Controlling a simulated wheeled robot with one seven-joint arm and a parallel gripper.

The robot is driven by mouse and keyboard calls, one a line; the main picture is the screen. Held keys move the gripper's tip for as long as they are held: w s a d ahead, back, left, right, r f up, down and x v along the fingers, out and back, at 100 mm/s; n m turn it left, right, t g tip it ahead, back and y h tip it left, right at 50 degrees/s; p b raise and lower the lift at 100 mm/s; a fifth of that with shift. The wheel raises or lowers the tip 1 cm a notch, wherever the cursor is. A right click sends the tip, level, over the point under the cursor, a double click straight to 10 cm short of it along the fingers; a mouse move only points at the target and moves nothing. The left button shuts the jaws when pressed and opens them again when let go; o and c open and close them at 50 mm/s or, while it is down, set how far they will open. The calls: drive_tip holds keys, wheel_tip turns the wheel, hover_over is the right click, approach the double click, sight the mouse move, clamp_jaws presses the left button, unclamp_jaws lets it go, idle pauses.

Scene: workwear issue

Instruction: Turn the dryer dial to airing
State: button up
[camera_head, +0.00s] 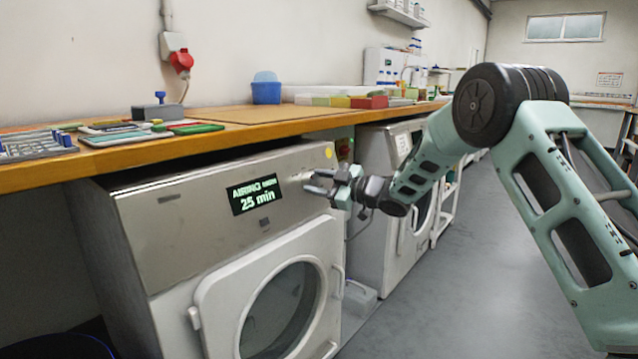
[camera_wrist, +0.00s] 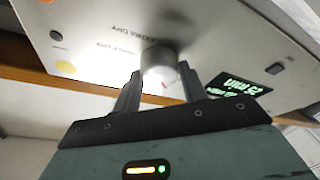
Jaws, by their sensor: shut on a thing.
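The dryer (camera_head: 150,215) stands under the wooden counter, its round door closed. Its dark display (camera_head: 256,194) shows green text that looks like "AIRING", a small word I cannot read, and "25 min". The display also appears upside down in the wrist view (camera_wrist: 237,86). The dial (camera_wrist: 160,55) is a round grey knob on the panel, with printed labels around it, one reading "EXTRA DRY". My gripper (camera_head: 322,184) is at the panel's right end, shut on the dial, one finger on each side in the wrist view (camera_wrist: 160,82). In the head view the gripper hides the dial.
A second white machine (camera_head: 378,150) stands to the right, beyond a gap. The wooden counter (camera_head: 215,133) overhangs the dryer and holds trays, a blue bin (camera_head: 266,92) and boxes. The grey floor (camera_head: 440,300) in front is clear.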

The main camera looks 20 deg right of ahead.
drive_tip(key=o, duration=1)
drive_tip(key=p+v, duration=0.3)
drive_tip(key=v, duration=1.4)
drive_tip(key=shift+s+d+r, duration=0.15)
drive_tip(key=shift+s, duration=0.05)
